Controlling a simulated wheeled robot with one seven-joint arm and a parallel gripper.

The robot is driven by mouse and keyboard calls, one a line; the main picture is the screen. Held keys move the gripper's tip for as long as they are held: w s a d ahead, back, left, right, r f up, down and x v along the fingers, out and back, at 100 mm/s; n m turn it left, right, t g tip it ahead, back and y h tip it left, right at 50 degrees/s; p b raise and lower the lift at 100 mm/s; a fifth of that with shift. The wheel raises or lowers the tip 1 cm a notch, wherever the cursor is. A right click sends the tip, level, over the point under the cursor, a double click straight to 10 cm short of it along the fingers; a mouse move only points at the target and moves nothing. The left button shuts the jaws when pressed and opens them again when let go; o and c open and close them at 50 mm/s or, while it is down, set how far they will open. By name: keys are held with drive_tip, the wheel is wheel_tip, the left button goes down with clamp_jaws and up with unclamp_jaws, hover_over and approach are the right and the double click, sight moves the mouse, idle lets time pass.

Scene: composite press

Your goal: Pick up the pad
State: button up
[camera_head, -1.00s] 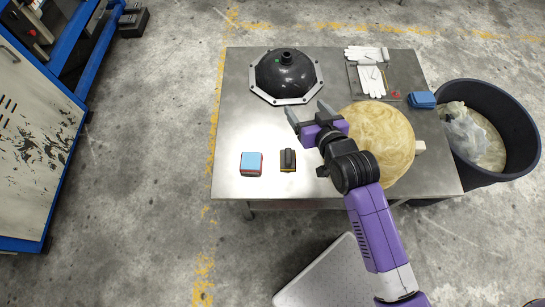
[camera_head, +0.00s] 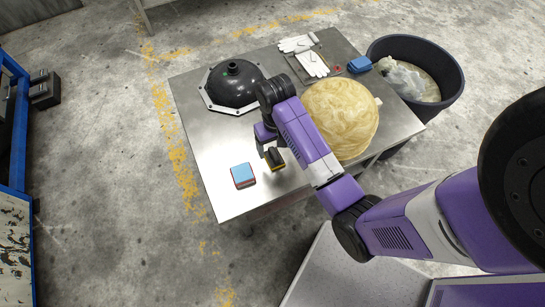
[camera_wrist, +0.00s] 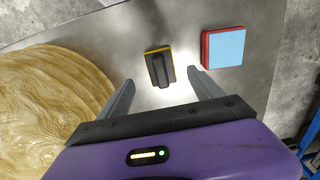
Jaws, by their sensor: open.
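A small block-like pad with a black raised handle and a yellow-edged base lies on the metal table; it shows in the head view (camera_head: 274,159) and wrist view (camera_wrist: 160,67). To one side lies a square blue-topped, red-edged block (camera_head: 243,175), also in the wrist view (camera_wrist: 223,47). My gripper (camera_head: 266,148) is above the table close to the handled pad, partly hidden by my arm in the head view. In the wrist view my gripper (camera_wrist: 160,77) is open and empty, its two fingers apart, with the handled pad ahead between them.
A large round tan fibrous piece (camera_head: 340,118) lies right of my arm, close to it. A black dome on an octagonal base (camera_head: 232,85), white gloves (camera_head: 312,64) and blue folded cloths (camera_head: 359,65) lie farther back. A dark bin (camera_head: 446,70) stands beyond the table (camera_head: 215,150).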

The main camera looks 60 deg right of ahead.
sight(274, 153)
wheel_tip(274, 153, down, 6)
drive_tip(key=shift+w+d+f+p, duration=0.1)
drive_tip(key=shift+w+f+p, duration=0.05)
drive_tip(key=shift+f+p, duration=0.15)
drive_tip(key=shift+c, duration=0.3)
drive_tip(key=c, duration=1.4)
